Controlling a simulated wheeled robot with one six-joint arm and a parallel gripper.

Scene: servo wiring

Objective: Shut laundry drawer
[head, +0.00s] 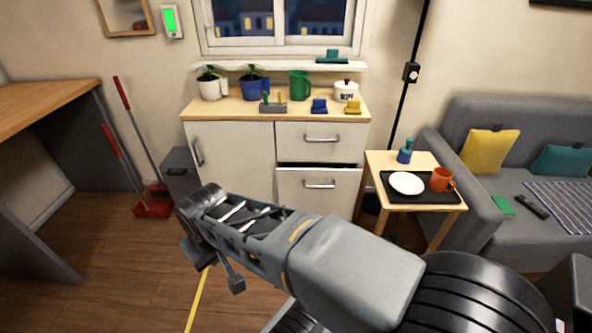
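The white cabinet (229,146) stands against the back wall under the window, with a door on its left and two drawers on its right. The upper drawer (320,142) looks shut. The lower drawer (318,192) stands a little open, with a dark gap above its front and a metal handle across it. No label shows which one is the laundry drawer. My arm (350,268) reaches across the foreground toward the left, in front of the cabinet's lower part.
A side table (383,160) with a black tray (425,198), plate and orange mug stands right of the cabinet, before the grey sofa (478,215). A dark bin (180,172) and red dustpan (152,208) stand left. Wooden floor (105,240) is open at the left.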

